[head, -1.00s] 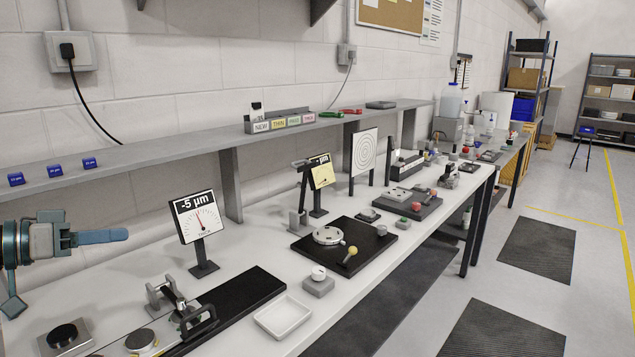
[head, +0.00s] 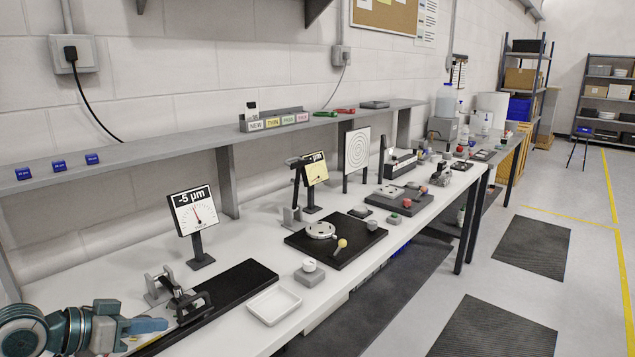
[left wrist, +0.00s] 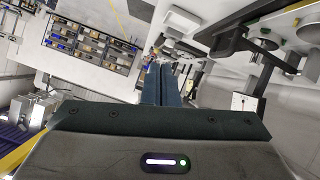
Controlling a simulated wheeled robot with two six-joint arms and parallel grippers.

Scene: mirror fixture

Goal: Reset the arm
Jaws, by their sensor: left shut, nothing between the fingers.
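My left gripper (head: 148,326) is at the lower left of the head view, low over the near left end of the white bench (head: 240,338). Its blue fingers point right and are together, with nothing between them. In the left wrist view the closed fingers (left wrist: 158,84) stick out ahead of the wrist. A small metal clamp fixture (head: 178,298) stands just beyond the fingertips; I cannot tell whether they touch. My right gripper is in neither view.
A dial display (head: 192,212) reading -5 µm stands behind the clamp. A white tray (head: 274,306), a grey block with a knob (head: 309,270) and a black plate (head: 338,255) lie to the right. A wall shelf (head: 130,165) runs above.

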